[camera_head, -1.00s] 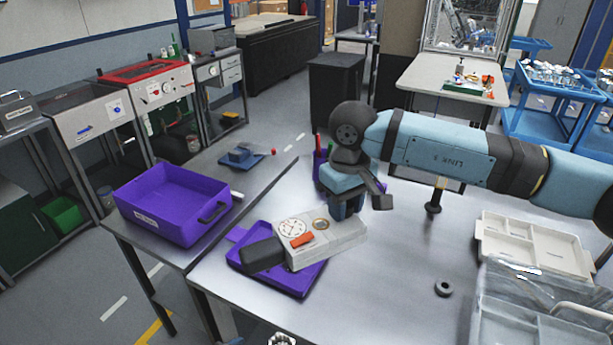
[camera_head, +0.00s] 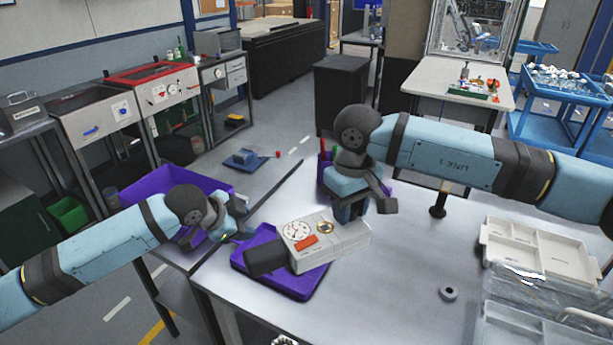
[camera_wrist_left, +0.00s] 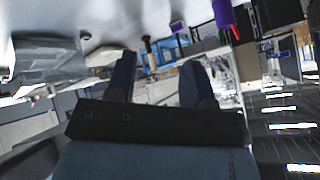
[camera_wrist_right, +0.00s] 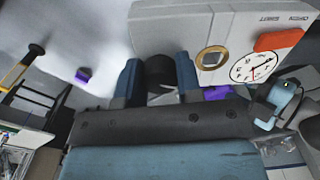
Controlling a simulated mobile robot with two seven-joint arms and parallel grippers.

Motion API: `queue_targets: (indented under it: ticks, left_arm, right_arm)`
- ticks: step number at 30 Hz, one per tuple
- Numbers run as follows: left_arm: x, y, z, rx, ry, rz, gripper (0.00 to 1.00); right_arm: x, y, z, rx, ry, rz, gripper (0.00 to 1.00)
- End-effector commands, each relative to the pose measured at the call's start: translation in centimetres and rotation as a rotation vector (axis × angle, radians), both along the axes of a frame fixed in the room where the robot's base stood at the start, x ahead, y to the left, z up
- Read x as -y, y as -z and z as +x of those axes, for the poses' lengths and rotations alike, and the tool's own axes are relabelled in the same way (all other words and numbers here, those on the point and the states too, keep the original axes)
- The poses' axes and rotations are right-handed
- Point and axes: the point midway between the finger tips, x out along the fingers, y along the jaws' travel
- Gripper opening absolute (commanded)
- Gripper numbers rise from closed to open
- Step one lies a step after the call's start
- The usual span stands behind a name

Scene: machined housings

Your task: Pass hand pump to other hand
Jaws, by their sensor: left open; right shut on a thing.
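The hand pump (camera_head: 343,243) is a pale box with a round dial, an orange-red part and a dark cylindrical end. In the head view it appears over the flat purple tray, dark end to the left. My right gripper (camera_head: 350,212) is shut on it at the right part of its body. In the right wrist view the pump (camera_wrist_right: 215,30) fills the upper right, and a dark round part shows between the fingers (camera_wrist_right: 158,78). My left gripper (camera_head: 242,217) is open and empty, left of the pump and apart from it; its fingers (camera_wrist_left: 158,78) have nothing between them.
The flat purple tray (camera_head: 303,287) lies on the near table. A deep purple bin (camera_head: 130,197) stands behind my left arm. White divided trays (camera_head: 490,255) stand at the right, and a small grey ring (camera_head: 448,293) lies on the table.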

Motion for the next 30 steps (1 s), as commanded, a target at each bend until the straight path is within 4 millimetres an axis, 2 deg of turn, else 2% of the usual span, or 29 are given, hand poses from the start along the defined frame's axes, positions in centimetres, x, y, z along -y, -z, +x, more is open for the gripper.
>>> queue_targets:
  ticks: [1,5,9,15,22,30]
  left_arm:
    - [1.0,-1.8,0.3,-0.013,0.009,-0.006,0.48]
    - [4.5,-5.4,-0.2,-0.097,0.024,-0.037,0.48]
    - [8.4,-9.0,-1.7,-0.198,0.034,-0.053,0.48]
    - [12.5,-13.5,-4.6,-0.34,0.024,-0.012,0.48]
    - [15.1,-17.9,-8.4,-0.474,-0.045,0.104,0.48]
    - [15.5,-21.0,-11.7,-0.563,-0.168,0.243,0.48]
  right_arm:
    - [0.0,-0.1,0.0,0.001,0.0,0.001,0.0]
    - [0.0,-0.1,0.0,0.001,0.0,0.001,0.0]
    - [0.0,-0.1,0.0,0.001,0.0,0.001,0.0]
    - [0.0,-0.1,0.0,0.001,0.0,0.001,0.0]
    - [0.0,-0.1,0.0,0.001,0.0,0.001,0.0]
    - [0.0,-0.1,0.0,0.001,0.0,0.001,0.0]
